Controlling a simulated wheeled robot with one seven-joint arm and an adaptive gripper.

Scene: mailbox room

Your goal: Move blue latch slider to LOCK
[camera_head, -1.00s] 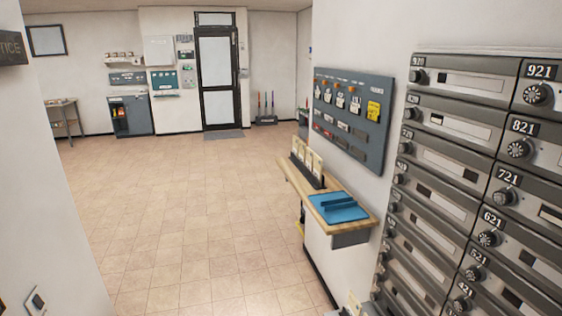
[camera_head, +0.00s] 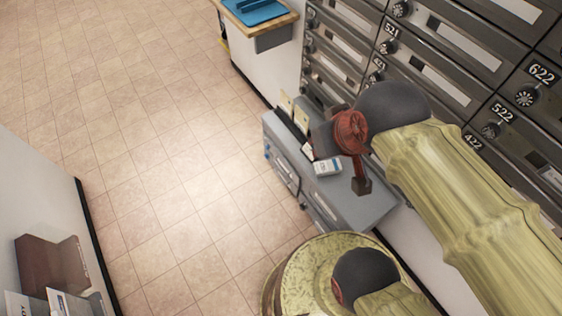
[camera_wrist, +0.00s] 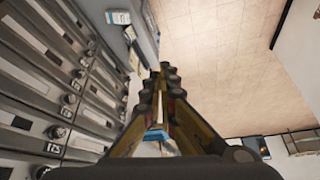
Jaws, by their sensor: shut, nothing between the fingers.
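My gripper (camera_wrist: 166,72) shows in the wrist view, its two fingers closed together at the tips, with nothing held between them. It points past the mailbox wall toward the floor. A small bit of blue (camera_wrist: 156,135) shows in the gap between the finger bases; I cannot tell what it belongs to. I cannot make out a latch slider or a LOCK mark in either current view. In the head view my arm crosses the right side, and I cannot make out the fingertips.
A grey cabinet (camera_head: 355,208) with a small white-and-blue box (camera_head: 327,167) on top stands below the mailboxes (camera_head: 440,45). A wooden shelf (camera_head: 270,28) with a blue tray (camera_head: 253,9) is at the top. Tiled floor (camera_head: 150,150) is open at left. A brown holder (camera_head: 50,268) is lower left.

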